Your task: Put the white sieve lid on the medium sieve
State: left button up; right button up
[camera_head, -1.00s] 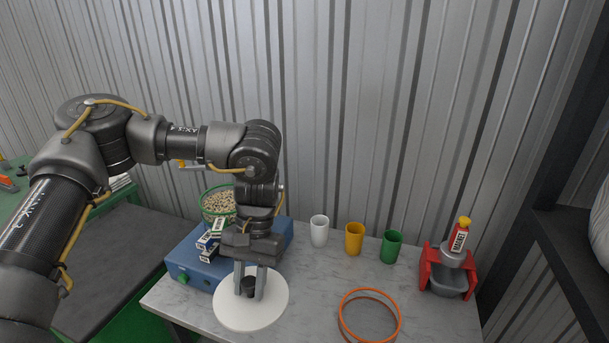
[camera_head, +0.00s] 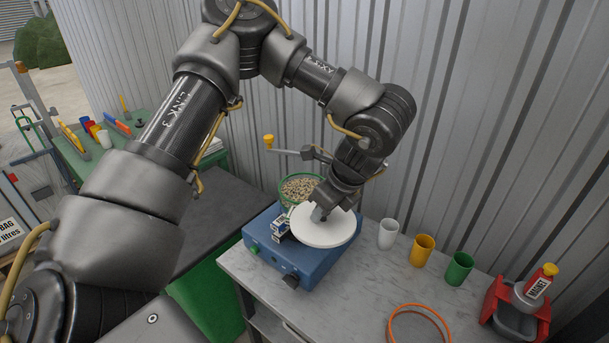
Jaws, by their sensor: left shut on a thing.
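The white sieve lid (camera_head: 325,236) is a flat round disc with a dark knob at its middle. My left gripper (camera_head: 319,213) is shut on the knob and holds the lid above the blue box-shaped machine (camera_head: 310,268). A green-rimmed round sieve (camera_head: 284,201) full of pale grains is at the back of the machine. The lid is in front and to the right of it in the picture and hides part of it. I cannot tell the sieve's size class or the height gap to the lid. My right gripper is out of view.
White (camera_head: 388,234), yellow (camera_head: 422,250) and green cups (camera_head: 459,268) stand right of the machine. An orange ring (camera_head: 418,310) lies on the marble-look table (camera_head: 355,306) near its front. A red holder (camera_head: 515,312) with a bottle is at right. The metal wall rises close behind.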

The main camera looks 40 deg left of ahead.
pick_arm(q)
jog(key=w+a+r+m+t+h+p, duration=0.25)
jog(key=a+r+m+t+p, duration=0.35)
jog(key=m, duration=0.6)
jog(key=m+g+b, duration=0.1)
jog(key=m+g, duration=0.1)
send_near(306, 183)
jog(key=shift+w+a+f+h, duration=0.25)
jog(key=shift+w+f+h, duration=0.15)
jog(key=shift+w+h, duration=0.1)
jog(key=shift+w+a+f, duration=0.2)
jog(key=shift+w, duration=0.05)
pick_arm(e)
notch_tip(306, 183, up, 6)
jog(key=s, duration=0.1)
pick_arm(q)
jog(key=shift+a+f, duration=0.15)
jog(key=shift+f, duration=0.15)
jog(key=shift+w+f, duration=0.15)
jog(key=shift+f, duration=1.4)
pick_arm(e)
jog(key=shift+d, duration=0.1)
